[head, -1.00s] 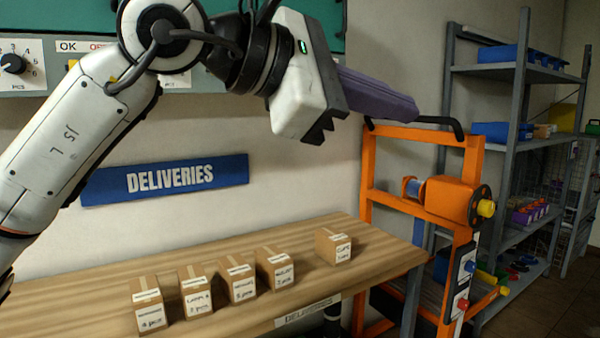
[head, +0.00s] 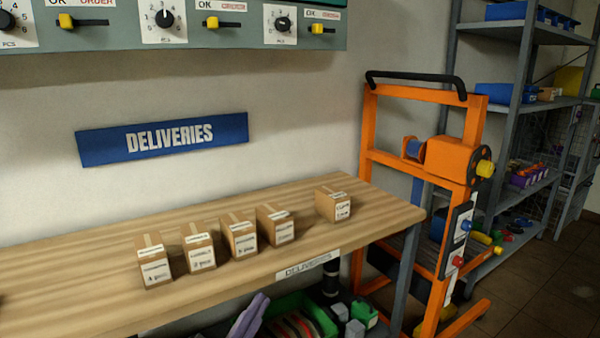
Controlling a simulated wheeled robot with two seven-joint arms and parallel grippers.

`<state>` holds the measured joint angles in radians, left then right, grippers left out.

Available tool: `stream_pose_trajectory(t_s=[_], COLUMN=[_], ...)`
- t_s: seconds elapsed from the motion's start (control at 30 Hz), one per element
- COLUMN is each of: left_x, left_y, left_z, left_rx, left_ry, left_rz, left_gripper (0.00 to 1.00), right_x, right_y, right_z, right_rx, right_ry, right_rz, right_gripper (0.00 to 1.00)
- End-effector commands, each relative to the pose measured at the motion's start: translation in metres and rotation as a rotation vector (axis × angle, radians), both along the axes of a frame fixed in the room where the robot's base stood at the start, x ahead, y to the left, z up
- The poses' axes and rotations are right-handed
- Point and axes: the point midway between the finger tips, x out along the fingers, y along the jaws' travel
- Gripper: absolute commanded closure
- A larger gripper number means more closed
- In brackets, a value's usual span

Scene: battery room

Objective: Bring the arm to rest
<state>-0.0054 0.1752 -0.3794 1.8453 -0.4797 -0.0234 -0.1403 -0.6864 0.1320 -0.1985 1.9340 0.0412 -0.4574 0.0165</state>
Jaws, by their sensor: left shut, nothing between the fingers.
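My left gripper (head: 254,304) shows only as its purple fingers at the bottom edge of the head view, low in front of the delivery table (head: 90,285). The fingers are shut with nothing between them and point up and to the right. The rest of the left arm is below the picture. My right gripper is not in view.
Several labelled cardboard boxes (head: 239,237) stand in a row on the table, with one box (head: 333,204) apart at its right. Green bins (head: 308,318) sit below the table. An orange wheeled frame (head: 368,190) stands right of it, before a grey shelf rack (head: 511,120).

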Motion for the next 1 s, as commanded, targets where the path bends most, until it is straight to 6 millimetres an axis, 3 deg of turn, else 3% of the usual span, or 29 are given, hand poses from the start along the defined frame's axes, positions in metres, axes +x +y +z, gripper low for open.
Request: stream_pose_trajectory(t_s=[0.03, 0.2, 0.3, 0.43, 0.53, 0.67, 1.0], left_x=[-0.013, -0.07, -0.118, -0.18, -0.22, -0.249, -0.256], left_y=[0.012, 0.046, 0.062, 0.075, 0.081, 0.084, 0.085], left_z=[-0.039, -0.151, -0.209, -0.264, -0.291, -0.308, -0.312], left_rx=[-0.055, -0.231, -0.324, -0.424, -0.476, -0.516, -0.525], left_ry=[0.121, 0.494, 0.7, 0.923, 1.047, 1.134, 1.155], left_rz=[0.029, 0.137, 0.204, 0.285, 0.334, 0.369, 0.377], left_gripper=[1.0, 1.0, 1.0, 1.0, 1.0, 1.0, 1.0], right_x=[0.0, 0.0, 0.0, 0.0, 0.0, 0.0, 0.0], right_y=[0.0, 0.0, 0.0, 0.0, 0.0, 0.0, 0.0], right_z=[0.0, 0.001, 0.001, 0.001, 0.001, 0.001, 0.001], right_rx=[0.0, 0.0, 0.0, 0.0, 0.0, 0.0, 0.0], right_ry=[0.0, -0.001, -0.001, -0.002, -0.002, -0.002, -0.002], right_rz=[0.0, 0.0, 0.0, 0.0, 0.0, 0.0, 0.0], right_gripper=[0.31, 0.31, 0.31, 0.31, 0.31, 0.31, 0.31])
